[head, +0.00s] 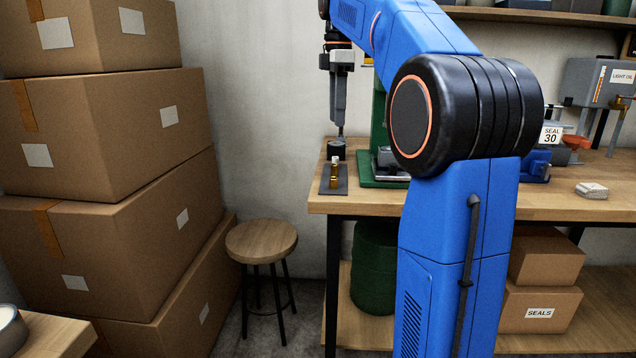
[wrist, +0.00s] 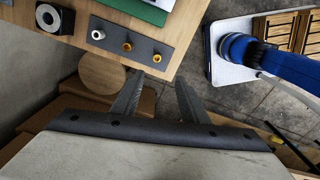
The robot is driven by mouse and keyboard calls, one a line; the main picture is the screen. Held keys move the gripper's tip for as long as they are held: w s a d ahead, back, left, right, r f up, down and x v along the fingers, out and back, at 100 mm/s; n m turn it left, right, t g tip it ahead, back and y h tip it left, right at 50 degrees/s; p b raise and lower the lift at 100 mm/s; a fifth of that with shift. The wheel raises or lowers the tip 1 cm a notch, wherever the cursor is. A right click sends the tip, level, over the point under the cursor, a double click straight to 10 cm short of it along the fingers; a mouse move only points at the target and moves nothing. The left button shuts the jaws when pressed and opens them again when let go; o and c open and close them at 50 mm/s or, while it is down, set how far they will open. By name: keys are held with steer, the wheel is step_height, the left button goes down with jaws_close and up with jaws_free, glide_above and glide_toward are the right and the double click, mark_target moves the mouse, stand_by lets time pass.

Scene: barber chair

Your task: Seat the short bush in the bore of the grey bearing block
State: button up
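A dark strip (wrist: 130,42) lies near the bench edge in the wrist view, holding a silver-white bush (wrist: 98,34) and two brass bushes, one in the middle (wrist: 127,46) and one at the end (wrist: 157,58). I cannot tell which is short. The bearing block (wrist: 48,18) stands beside the strip, dark-sided with a pale top and a round dark bore; its bore looks empty. In the head view the block (head: 337,151) is behind the strip (head: 326,187). My gripper (wrist: 160,79) is open and empty, its fingers apart; in the head view it (head: 340,132) points down close to the block.
A green-based machine (head: 379,170) stands right of the strip on the bench (head: 470,200). A round wooden stool (head: 261,240) is below the bench's left end. Stacked cartons (head: 110,180) fill the left.

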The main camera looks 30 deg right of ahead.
glide_above(334, 178)
step_height(334, 178, down, 12)
steer(key=shift+r, duration=0.15)
steer(key=shift+d+f, duration=0.1)
steer(key=shift+f, duration=2.65)
steer(key=shift+c, duration=0.6)
steer(key=shift+w, duration=0.1)
jaws_close()
